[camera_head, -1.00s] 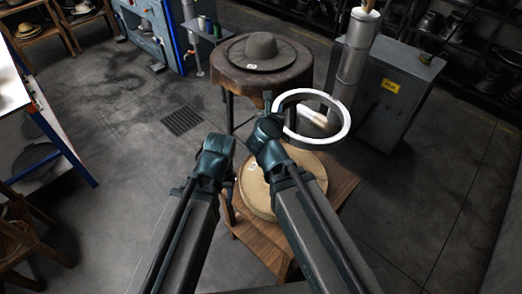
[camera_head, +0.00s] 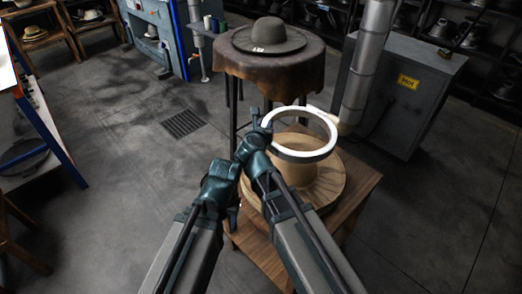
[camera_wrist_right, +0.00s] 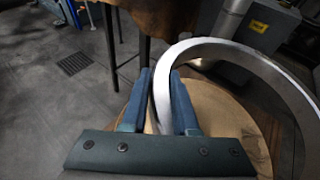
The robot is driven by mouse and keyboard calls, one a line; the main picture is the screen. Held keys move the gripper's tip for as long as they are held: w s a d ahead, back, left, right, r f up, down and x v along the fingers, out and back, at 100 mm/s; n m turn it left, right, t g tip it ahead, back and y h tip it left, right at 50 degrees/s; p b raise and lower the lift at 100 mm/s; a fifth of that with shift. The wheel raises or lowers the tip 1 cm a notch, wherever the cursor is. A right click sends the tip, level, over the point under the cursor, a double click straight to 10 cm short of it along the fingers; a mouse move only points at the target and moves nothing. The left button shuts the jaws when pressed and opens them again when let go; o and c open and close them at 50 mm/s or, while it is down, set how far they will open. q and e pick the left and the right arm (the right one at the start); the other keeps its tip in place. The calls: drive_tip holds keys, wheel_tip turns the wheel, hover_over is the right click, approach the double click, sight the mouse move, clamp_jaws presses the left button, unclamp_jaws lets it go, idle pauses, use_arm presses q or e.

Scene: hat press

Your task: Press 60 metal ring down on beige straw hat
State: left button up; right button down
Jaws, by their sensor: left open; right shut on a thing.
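The metal ring (camera_head: 324,152) is a bright silver hoop held above the beige straw hat (camera_head: 325,188). My right gripper (camera_head: 262,122) is shut on the ring's left rim. In the right wrist view, the ring (camera_wrist_right: 245,55) passes between the two fingers of this gripper (camera_wrist_right: 160,92). The hat, round with a wide brim, lies on a wooden stand (camera_head: 355,190); the ring hides part of its crown in the head view. My left gripper (camera_head: 228,168) is to the left of the hat, empty and open, though its fingers are hard to make out.
A round table (camera_head: 285,78) with a brown cover stands behind, carrying a dark grey hat (camera_head: 269,36). A grey cabinet with a yellow label (camera_head: 408,81) and a metal pipe (camera_head: 368,60) stand at the right. The floor at the left is clear around a drain grate (camera_head: 184,123).

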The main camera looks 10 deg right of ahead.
use_arm(q)
wheel_tip(320, 180, down, 5)
drive_tip(key=b, duration=0.3)
use_arm(e)
drive_tip(key=f, duration=0.3)
drive_tip(key=w+a+f, duration=0.1)
drive_tip(key=f, duration=0.1)
drive_tip(key=shift+w, duration=0.1)
use_arm(q)
drive_tip(key=shift+f, duration=0.15)
use_arm(e)
drive_tip(key=shift+f, duration=0.15)
wheel_tip(320, 180, down, 11)
drive_tip(key=b, duration=1.1)
drive_tip(key=shift+f+b, duration=0.1)
drive_tip(key=shift+b, duration=0.2)
use_arm(q)
wheel_tip(320, 180, down, 11)
drive_tip(key=shift+f+b, duration=0.75)
drive_tip(key=shift+f, duration=0.1)
use_arm(e)
drive_tip(key=shift+f, duration=0.75)
idle(2.6)
